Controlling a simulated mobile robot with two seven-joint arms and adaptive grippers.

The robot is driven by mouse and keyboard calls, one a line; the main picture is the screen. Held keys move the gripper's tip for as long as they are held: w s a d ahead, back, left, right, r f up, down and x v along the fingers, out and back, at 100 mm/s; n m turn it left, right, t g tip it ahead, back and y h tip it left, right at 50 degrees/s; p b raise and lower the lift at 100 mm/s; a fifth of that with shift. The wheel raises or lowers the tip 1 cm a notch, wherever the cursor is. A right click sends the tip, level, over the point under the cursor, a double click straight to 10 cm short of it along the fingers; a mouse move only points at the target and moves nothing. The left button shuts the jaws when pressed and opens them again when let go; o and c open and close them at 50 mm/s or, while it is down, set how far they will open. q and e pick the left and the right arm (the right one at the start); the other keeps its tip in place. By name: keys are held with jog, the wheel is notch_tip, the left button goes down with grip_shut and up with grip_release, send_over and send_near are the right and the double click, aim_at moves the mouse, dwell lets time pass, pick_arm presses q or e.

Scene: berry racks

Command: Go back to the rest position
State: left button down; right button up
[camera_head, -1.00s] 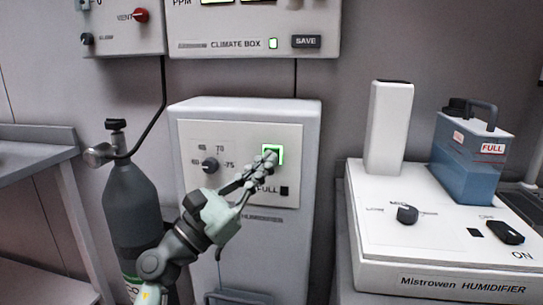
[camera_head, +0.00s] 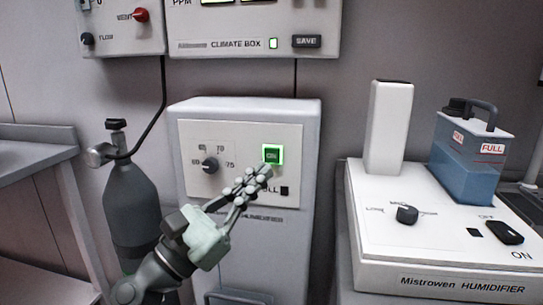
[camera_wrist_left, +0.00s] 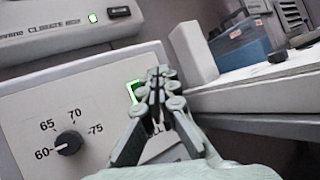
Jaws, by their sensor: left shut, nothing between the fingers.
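My left gripper (camera_head: 262,174) is shut and empty in the head view. Its fingertips are just below the green-lit ON button (camera_head: 272,155) on the white dehumidifier panel (camera_head: 225,135). I cannot tell from the head view how large the gap to the panel is. In the left wrist view the closed fingers (camera_wrist_left: 158,75) cover part of the lit button (camera_wrist_left: 133,92). The panel's black dial (camera_head: 209,166) is left of the fingers and also shows in the left wrist view (camera_wrist_left: 68,142). My right gripper is in neither view.
A grey gas cylinder (camera_head: 130,205) stands left of the panel, near my left arm. A bench (camera_head: 40,140) is at the far left. The Mistrowen humidifier (camera_head: 440,270), with a blue tank (camera_head: 468,165), stands at right. The climate box (camera_head: 240,45) hangs above.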

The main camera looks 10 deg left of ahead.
pick_arm(q)
jog(key=shift+s, duration=0.2)
